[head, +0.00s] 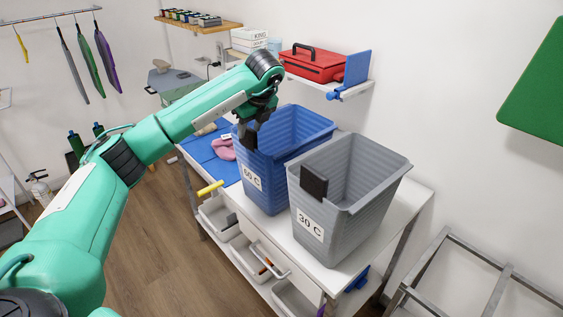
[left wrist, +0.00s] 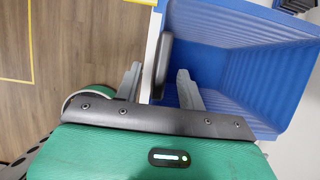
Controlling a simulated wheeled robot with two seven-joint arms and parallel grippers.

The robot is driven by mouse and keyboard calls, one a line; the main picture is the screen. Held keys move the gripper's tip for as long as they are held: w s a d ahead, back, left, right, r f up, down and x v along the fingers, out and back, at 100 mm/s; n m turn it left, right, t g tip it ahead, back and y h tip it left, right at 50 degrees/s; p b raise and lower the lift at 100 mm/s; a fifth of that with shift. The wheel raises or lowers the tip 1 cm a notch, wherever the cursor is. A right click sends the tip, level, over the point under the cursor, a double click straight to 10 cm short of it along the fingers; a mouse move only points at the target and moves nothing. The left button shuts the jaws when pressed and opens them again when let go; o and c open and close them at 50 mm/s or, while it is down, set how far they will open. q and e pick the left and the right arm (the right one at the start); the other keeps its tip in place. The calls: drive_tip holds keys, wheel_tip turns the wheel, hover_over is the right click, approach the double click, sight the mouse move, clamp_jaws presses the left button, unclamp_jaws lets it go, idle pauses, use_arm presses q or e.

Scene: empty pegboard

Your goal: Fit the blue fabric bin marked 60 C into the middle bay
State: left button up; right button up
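The blue bin (head: 277,175), marked 60 C, stands upright and empty on the white bench, left of a grey bin (head: 345,205) marked 30 C. My left gripper (head: 250,132) is at the near-left rim of the blue bin. In the left wrist view the blue bin (left wrist: 235,65) fills the right side. My left gripper (left wrist: 160,88) is open there, one finger outside the bin and one inside, with the dark grip pad (left wrist: 163,62) between them; gaps show on both sides. My right gripper is out of view. I cannot make out the middle bay.
The white bench (head: 400,215) has drawers below. A blue mat (head: 225,170) with a pink cloth (head: 222,149) lies left of the bins. A wall shelf (head: 350,92) with a red toolbox (head: 313,65) is behind. A metal frame (head: 470,270) stands at right; the floor at left is open.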

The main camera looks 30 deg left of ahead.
sight(246, 136)
use_arm(q)
drive_tip(key=shift+w+a+f+p, duration=0.1)
drive_tip(key=shift+a+f+p, duration=0.1)
drive_tip(key=shift+p, duration=0.15)
drive_tip(key=p+x, duration=0.2)
drive_tip(key=x, duration=0.2)
drive_tip(key=shift+a, duration=0.15)
drive_tip(key=shift+a+f, duration=0.1)
drive_tip(key=shift+f, duration=0.05)
drive_tip(key=shift+w, duration=0.1)
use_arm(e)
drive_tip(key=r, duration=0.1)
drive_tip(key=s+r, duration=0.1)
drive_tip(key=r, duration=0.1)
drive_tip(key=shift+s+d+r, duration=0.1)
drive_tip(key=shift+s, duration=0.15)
use_arm(q)
drive_tip(key=shift+c, duration=1.1)
clamp_jaws()
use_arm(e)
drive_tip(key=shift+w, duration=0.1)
